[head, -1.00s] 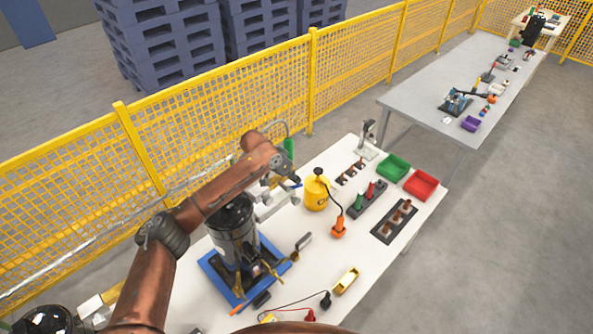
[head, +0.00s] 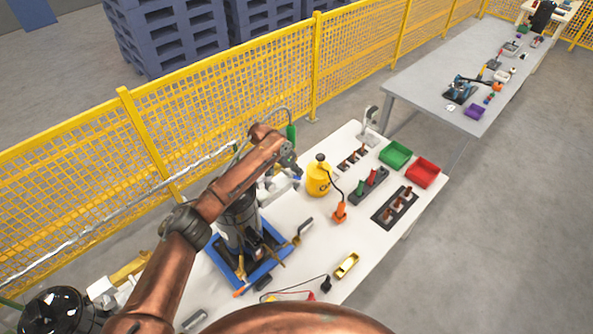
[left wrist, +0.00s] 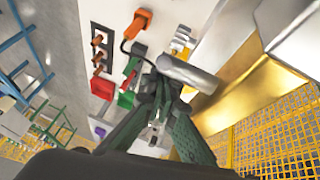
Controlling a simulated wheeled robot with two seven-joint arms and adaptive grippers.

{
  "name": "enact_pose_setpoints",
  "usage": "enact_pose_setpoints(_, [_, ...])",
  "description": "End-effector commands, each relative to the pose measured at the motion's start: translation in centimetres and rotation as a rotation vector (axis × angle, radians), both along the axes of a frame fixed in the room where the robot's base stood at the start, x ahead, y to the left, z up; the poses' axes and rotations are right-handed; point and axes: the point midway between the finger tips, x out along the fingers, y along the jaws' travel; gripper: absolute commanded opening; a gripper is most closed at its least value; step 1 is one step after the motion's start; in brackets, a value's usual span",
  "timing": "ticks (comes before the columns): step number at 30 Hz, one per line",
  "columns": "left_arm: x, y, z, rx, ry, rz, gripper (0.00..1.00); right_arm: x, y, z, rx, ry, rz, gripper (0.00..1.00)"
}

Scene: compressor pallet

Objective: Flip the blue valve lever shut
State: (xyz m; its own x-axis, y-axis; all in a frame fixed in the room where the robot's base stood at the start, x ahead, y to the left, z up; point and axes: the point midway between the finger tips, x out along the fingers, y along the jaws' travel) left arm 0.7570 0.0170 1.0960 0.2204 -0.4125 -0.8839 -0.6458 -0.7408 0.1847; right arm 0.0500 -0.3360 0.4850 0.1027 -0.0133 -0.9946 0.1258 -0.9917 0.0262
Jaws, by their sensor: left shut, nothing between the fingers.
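My left gripper (head: 291,160) is at the end of the copper arm, above the far side of the white table and left of the yellow pot. In the left wrist view its dark green-grey fingers (left wrist: 156,134) are shut, with nothing seen between them. A white and grey fitting (head: 280,184) stands just below the gripper, beside the compressor. A small bluish part (head: 296,184) shows at its right end and may be the valve lever. Its angle is too small to tell, and I cannot tell whether the gripper touches it. My right gripper is out of view.
A dark compressor cylinder (head: 239,222) stands on a blue pallet (head: 229,276) under my arm. A yellow pot (head: 318,179), an orange tool (head: 339,213), a green bin (head: 396,154) and a red bin (head: 423,172) are to the right. Yellow fence (head: 220,120) runs behind.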

Motion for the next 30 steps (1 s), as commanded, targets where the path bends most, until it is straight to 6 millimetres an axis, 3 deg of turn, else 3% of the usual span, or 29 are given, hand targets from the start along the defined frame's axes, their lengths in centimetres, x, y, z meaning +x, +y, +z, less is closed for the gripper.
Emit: enact_pose_setpoints(30, [0.01, 0.09, 0.02, -0.001, 0.000, 0.001, 0.00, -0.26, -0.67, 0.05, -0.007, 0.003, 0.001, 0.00])
